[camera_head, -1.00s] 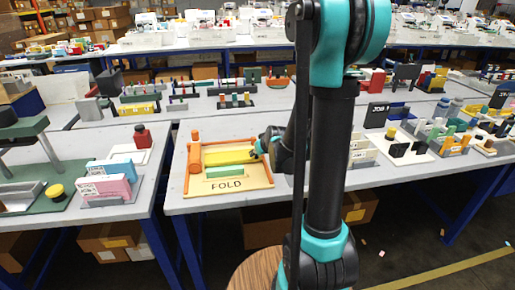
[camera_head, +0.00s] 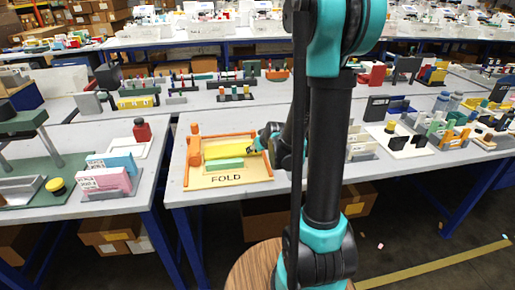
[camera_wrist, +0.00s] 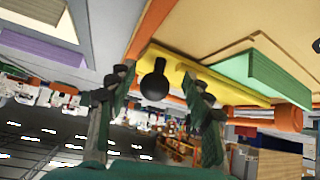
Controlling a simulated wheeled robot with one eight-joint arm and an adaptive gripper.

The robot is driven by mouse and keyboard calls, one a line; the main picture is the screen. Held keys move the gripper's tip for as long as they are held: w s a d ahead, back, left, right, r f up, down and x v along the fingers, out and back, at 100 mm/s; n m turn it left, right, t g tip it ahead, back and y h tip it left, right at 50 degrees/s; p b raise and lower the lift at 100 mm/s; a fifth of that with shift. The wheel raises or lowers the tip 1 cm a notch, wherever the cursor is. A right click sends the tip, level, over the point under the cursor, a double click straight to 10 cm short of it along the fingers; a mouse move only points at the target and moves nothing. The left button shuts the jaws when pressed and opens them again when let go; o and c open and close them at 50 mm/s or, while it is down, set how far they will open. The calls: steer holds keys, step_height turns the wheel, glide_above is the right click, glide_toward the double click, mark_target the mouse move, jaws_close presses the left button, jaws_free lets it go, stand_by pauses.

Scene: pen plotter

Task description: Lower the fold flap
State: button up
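The FOLD board (camera_head: 200,182) lies on the grey table, with an orange frame and a tan base. The yellow flap (camera_head: 222,152) runs across it behind a green block (camera_head: 224,164). In the wrist view, the yellow flap (camera_wrist: 200,82) has a black round knob (camera_wrist: 155,84) at its end. My gripper (camera_head: 260,145) is at the flap's right end. In the wrist view, my gripper (camera_wrist: 158,82) is open, with its fingers apart on either side of the knob. I see gaps between the fingers and knob. The flap's exact tilt is hard to tell.
An orange cylinder (camera_head: 195,150) stands at the board's left. Pink and blue blocks (camera_head: 105,178) stand on the table to the left. A white-lettered black block (camera_head: 377,108) and other fixtures stand to the right. The table's front edge is just below the board.

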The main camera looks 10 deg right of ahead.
steer(key=shift+r, duration=0.1)
steer(key=v, duration=1.2)
stand_by(0.4)
steer(key=shift+a, duration=0.1)
steer(key=s+d+f+m+g+h, duration=0.1)
steer(key=s+f+g, duration=0.1)
steer(key=s+f, duration=0.3)
steer(key=s+f+m+g+h, duration=0.1)
steer(key=s+f, duration=0.4)
steer(key=s, duration=0.7)
steer(key=shift+d+m+g, duration=0.35)
steer(key=shift+m+g, duration=0.35)
steer(key=shift+g, duration=0.2)
